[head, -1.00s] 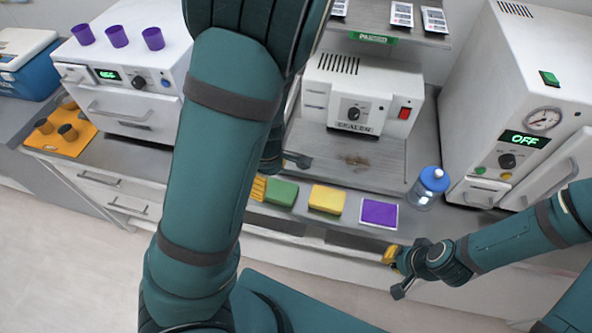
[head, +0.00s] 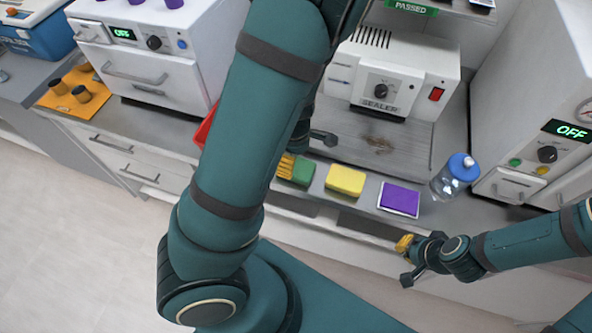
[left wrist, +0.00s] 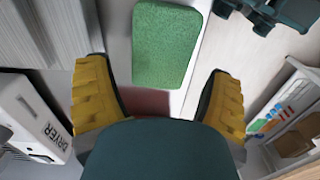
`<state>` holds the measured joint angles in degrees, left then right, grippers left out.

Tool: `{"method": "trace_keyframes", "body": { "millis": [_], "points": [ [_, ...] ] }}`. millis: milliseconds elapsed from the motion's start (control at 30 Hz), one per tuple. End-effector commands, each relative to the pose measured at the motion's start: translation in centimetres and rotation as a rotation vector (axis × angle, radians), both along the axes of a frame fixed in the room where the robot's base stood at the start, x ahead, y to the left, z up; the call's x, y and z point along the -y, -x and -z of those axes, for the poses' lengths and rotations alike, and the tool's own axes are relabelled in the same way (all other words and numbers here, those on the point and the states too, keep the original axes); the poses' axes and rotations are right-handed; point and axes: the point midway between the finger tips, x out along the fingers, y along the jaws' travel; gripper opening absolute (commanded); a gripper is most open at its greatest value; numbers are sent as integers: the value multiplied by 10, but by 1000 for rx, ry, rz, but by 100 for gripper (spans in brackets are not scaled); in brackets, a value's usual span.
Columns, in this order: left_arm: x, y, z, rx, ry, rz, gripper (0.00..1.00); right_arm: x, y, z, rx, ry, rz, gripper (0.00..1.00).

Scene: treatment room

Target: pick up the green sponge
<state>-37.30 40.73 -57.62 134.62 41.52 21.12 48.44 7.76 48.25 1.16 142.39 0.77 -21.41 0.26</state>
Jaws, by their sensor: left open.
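The green sponge (head: 302,173) lies on the counter's front strip, its left side partly covered by a yellow finger of my left gripper (head: 305,152). In the left wrist view the green sponge (left wrist: 165,45) shows ahead, between and beyond the two spread yellow fingers of my left gripper (left wrist: 158,85). That gripper is open and empty; I cannot tell its height over the sponge. My left arm hides part of the counter. My right gripper (head: 405,262) is open and empty, in front of the counter edge at the right.
A yellow sponge (head: 345,180) and a purple pad (head: 399,199) lie right of the green sponge. The sealer (head: 388,80) stands behind. A red object (head: 205,128) is partly hidden by my left arm.

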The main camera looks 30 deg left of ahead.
Motion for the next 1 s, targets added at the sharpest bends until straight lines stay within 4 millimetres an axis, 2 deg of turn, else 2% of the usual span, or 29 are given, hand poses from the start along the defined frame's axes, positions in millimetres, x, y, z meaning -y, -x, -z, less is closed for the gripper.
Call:
{"method": "trace_keyframes", "body": {
  "millis": [300,400,633,700,1000],
  "points": [
    [5,1,43,-2,0,-2,81,-1,1,28,-4,4,-2,0],
    [5,1,50,1,0,-2,81,-2,3,32,-8,2,-6,0],
    [6,0,49,1,1,0,81,-2,3,30,-9,2,-7,0],
    [6,0,49,1,1,0,63,-2,3,30,-8,2,-6,0],
    [6,0,49,1,1,0,59,-2,3,30,-8,2,-6,0]
  ]
}}
